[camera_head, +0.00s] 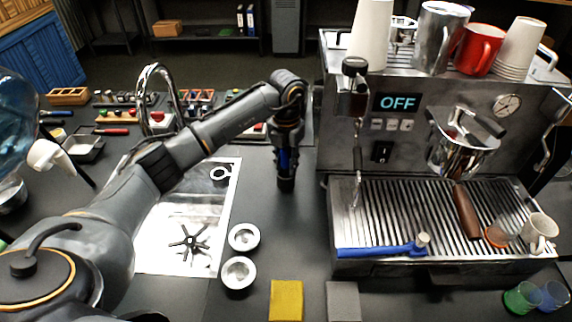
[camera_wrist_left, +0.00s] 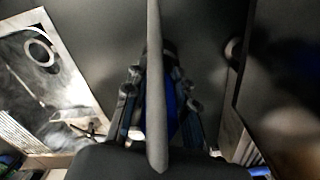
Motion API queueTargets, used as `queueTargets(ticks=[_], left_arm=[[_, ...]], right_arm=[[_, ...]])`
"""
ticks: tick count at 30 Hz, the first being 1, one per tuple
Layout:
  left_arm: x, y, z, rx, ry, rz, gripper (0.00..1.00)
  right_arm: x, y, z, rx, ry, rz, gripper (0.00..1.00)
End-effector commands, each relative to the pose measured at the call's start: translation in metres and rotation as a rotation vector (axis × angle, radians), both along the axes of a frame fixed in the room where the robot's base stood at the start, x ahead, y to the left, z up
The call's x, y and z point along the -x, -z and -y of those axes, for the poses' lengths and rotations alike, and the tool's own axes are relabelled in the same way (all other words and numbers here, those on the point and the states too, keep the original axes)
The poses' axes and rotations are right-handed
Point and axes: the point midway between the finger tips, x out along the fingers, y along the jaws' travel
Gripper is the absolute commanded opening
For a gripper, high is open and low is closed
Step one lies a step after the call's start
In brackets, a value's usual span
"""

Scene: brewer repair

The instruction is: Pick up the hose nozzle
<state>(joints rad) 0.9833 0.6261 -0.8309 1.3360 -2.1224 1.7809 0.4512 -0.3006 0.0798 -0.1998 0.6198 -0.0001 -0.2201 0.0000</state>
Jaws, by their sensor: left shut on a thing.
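My left gripper (camera_head: 286,160) points down over the dark counter, left of the espresso machine. It is shut on a blue and dark, upright, narrow piece that looks like the hose nozzle (camera_head: 286,184); its dark lower end shows below the fingers. In the left wrist view the blue part of the nozzle (camera_wrist_left: 171,108) sits between the two fingers of the left gripper (camera_wrist_left: 160,100). A long grey strip in front hides part of it. I cannot tell whether the lower end touches the counter. My right gripper is not in view.
The espresso machine (camera_head: 345,140) stands right, with cups on top and a blue-handled tool (camera_head: 385,249) on its drip tray. The sink (camera_head: 160,253) lies left, with two small metal cups (camera_head: 243,237) beside it. Yellow (camera_head: 286,300) and grey cloths lie in front.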

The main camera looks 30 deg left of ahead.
Motion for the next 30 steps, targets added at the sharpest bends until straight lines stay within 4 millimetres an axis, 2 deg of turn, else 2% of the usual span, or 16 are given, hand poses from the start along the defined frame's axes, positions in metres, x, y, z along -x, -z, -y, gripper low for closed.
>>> queueTargets(ticks=[7, 11, 17, 24, 30], left_arm=[[-0.002, -0.026, 0.0, -0.001, 0.0, 0.007, 0.0], [0.018, -0.047, -0.002, -0.002, 0.003, 0.006, 0.0], [0.054, -0.09, -0.005, -0.004, 0.001, 0.008, 0.0], [0.11, -0.113, -0.007, -0.004, 0.0, 0.006, 0.0], [0.134, -0.124, -0.007, -0.002, -0.001, 0.002, 0.0]], right_arm=[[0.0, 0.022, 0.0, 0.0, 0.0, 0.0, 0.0], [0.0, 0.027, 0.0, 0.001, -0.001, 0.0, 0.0], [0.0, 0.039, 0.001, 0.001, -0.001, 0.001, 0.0], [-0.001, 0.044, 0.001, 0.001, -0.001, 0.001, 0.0], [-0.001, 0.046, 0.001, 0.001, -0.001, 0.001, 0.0]])
